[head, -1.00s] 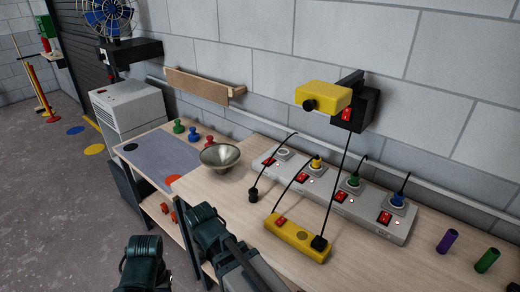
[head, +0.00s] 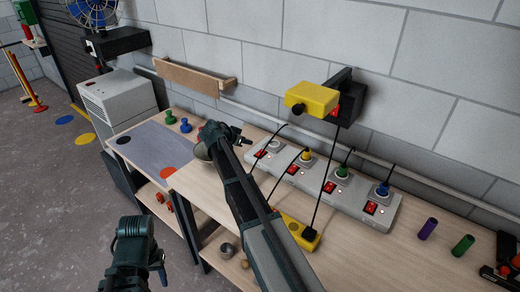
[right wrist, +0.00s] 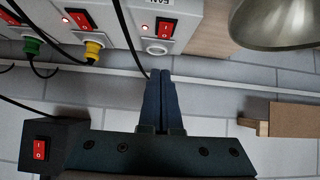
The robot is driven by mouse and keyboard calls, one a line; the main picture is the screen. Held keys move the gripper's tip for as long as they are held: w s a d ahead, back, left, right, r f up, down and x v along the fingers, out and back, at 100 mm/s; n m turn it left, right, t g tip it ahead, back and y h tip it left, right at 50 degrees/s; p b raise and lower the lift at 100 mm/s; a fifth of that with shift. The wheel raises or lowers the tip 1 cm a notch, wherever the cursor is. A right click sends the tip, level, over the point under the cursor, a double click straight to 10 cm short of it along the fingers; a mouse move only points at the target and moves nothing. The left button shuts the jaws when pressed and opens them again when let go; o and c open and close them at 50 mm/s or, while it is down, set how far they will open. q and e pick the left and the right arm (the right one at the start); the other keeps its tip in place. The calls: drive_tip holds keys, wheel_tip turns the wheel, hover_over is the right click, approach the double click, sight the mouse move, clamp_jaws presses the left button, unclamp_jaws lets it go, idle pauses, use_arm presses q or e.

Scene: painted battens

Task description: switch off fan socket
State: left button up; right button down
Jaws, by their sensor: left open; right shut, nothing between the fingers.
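The grey power strip (head: 330,193) lies along the wall with several red switches. Its left-end socket (head: 273,145) shows a pale round face. In the right wrist view a partly cut-off label reading FAN (right wrist: 158,2) is beside that socket (right wrist: 157,46), its red switch (right wrist: 167,27) and a lit red light (right wrist: 146,26). My right gripper (right wrist: 161,75) is shut and empty, its tips close to the strip's end near this socket; I cannot tell whether they touch. In the head view it (head: 240,132) is left of the strip. My left gripper (head: 133,262) is open at lower left, away from the bench.
A metal bowl (right wrist: 275,22) is close to my right gripper. A yellow box (head: 312,97) hangs on a black wall mount with its own red switch. A yellow block (head: 298,230) is partly hidden by my right arm. Purple (head: 428,228) and green (head: 462,245) cylinders stand at right.

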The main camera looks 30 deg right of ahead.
drive_tip(key=shift+w+d+r, duration=0.2)
drive_tip(key=shift+w+d, duration=0.1)
drive_tip(key=b, duration=0.8)
approach(264, 150)
drive_tip(key=d, duration=0.1)
drive_tip(key=w+d+f, duration=0.1)
drive_tip(key=d+f, duration=0.1)
drive_tip(key=d, duration=0.1)
drive_tip(key=shift+w+d, duration=0.1)
drive_tip(key=shift+w, duration=0.2)
drive_tip(key=shift+d+f+b, duration=0.1)
drive_tip(key=shift+f+b, duration=0.8)
drive_tip(key=shift+b, duration=0.2)
